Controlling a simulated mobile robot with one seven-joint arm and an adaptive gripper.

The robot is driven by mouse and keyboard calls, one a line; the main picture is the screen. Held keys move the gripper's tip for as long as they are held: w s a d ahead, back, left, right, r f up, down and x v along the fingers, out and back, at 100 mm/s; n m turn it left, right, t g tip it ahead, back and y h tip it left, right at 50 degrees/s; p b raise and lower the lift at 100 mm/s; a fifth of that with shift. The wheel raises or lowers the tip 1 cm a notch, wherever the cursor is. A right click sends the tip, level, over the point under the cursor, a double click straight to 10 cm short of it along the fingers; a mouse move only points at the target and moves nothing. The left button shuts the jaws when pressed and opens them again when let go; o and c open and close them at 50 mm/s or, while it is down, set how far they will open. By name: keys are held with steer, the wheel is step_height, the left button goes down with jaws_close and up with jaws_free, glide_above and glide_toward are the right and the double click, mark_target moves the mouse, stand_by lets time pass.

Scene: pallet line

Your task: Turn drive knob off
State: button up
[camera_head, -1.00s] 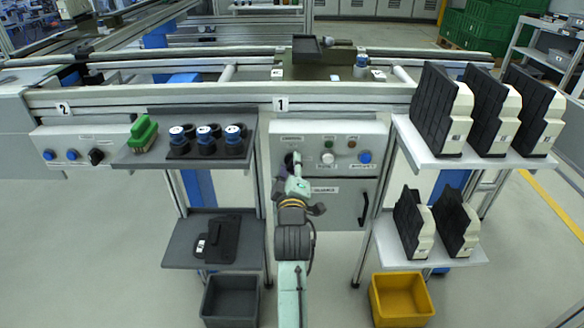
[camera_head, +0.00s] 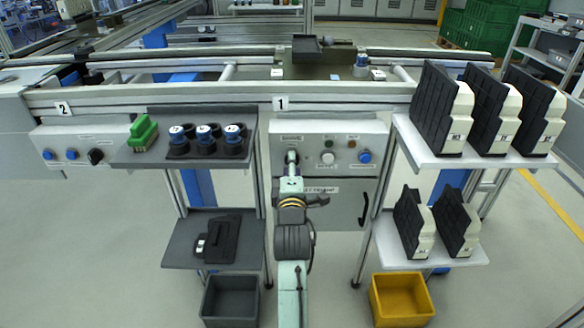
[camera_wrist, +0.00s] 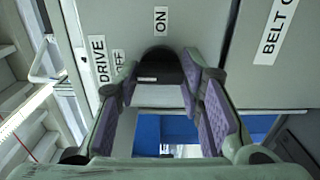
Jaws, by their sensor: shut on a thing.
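The drive knob (camera_wrist: 158,65) is a black knob in the wrist view, below an ON label and beside the DRIVE and OFF labels. My gripper (camera_wrist: 160,80) has its purple-padded fingers on either side of the knob and is shut on it. In the head view my gripper (camera_head: 292,160) is at the left part of the control panel (camera_head: 342,134) under sign 1, and the arm mostly hides the knob. I cannot tell which label the knob points to.
Dark-faced boxes (camera_head: 441,110) stand on the right shelf.

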steer(key=o, duration=1.2)
steer(key=shift+c, duration=0.2)
steer(key=s, duration=1.2)
